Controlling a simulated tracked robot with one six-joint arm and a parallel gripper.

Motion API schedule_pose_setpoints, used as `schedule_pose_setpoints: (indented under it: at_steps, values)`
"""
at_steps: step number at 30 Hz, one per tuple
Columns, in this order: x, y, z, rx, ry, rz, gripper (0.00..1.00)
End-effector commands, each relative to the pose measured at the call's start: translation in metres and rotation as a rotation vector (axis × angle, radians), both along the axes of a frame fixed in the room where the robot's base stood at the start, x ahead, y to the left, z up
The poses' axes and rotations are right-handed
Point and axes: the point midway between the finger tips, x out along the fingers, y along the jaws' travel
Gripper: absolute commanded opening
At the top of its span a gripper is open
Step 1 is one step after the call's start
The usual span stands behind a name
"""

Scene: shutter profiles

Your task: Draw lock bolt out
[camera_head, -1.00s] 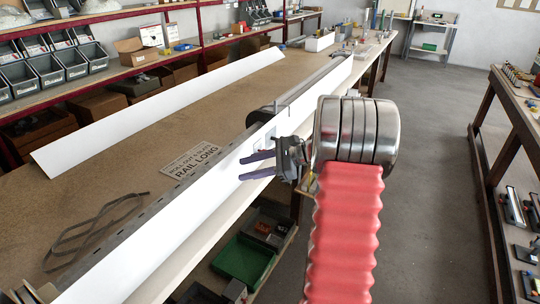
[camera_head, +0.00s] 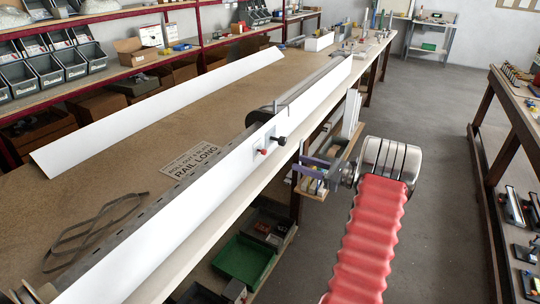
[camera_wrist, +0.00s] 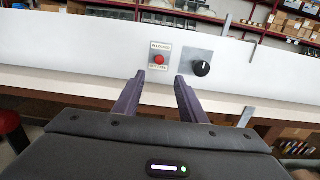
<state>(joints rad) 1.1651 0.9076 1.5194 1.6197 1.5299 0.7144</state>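A black knob (camera_head: 281,141) stands out from a grey plate on the front face of a long white profile (camera_head: 200,214). It may be the lock bolt's handle; no separate bolt shows. In the wrist view the knob (camera_wrist: 202,68) has a white mark and sits right of a red button (camera_wrist: 159,59) with a label plate. My gripper (camera_head: 305,170) is off the front of the profile, to the right of and lower than the knob, touching nothing. In the wrist view my gripper (camera_wrist: 159,77) is open and empty; the knob lies beyond and right of its right finger.
The bench (camera_head: 135,120) carries a second white profile (camera_head: 165,97), a RAIL LONG sign (camera_head: 192,162) and dark straps (camera_head: 95,228). A dark cylinder (camera_head: 262,118) lies behind the plate. The aisle to the right is clear.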

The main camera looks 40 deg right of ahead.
Motion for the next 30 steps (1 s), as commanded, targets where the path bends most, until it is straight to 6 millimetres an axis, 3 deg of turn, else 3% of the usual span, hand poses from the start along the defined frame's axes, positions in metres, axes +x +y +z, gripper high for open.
schedule_pose_setpoints:
  at_steps: [10,30]
  values:
    - [0.020,0.008,0.000,-0.001,0.001,0.003,0.38]
    - [0.114,0.041,0.000,-0.001,0.001,0.002,0.38]
